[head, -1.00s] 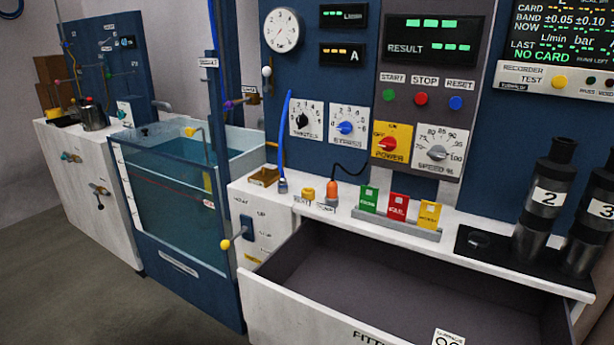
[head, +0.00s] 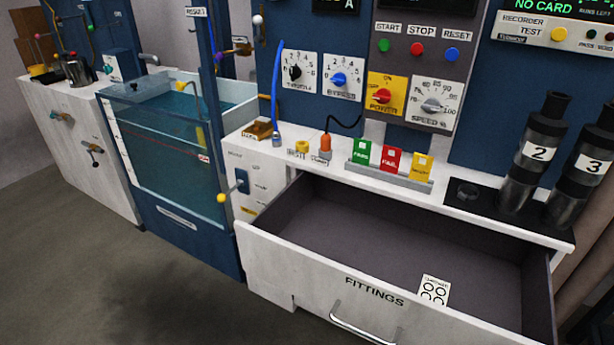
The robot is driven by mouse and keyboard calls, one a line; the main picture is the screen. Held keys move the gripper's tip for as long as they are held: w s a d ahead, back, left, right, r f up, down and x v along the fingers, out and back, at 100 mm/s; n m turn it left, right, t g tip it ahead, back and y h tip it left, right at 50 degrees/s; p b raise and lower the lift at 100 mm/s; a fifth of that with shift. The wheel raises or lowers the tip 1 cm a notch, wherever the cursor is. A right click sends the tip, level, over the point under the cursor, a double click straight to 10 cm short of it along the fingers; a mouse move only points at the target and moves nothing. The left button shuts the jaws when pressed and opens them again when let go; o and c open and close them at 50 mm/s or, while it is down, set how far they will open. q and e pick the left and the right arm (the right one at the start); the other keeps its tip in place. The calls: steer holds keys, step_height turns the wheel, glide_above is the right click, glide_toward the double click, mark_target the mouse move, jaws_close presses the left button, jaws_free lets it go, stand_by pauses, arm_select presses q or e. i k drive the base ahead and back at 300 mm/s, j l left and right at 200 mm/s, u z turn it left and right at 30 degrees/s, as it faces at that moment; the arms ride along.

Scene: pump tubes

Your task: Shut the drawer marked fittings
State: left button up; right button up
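The drawer marked FITTINGS (head: 305,270) is pulled well out from under the white counter in the head view. Neither of my grippers is in view.
The counter (head: 330,178) above the drawer holds green, red and yellow cards and dark cylinders marked 2 (head: 530,155) and 3 (head: 583,165). A water tank (head: 165,150) stands to the left. Grey floor (head: 130,285) is clear at the front left.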

mark_target(361, 257)
steer(key=i+j+z, duration=0.1)
steer(key=j+z, duration=0.4)
steer(key=z, duration=0.2)
steer(key=i+j+z, duration=0.1)
steer(key=j+z, duration=0.2)
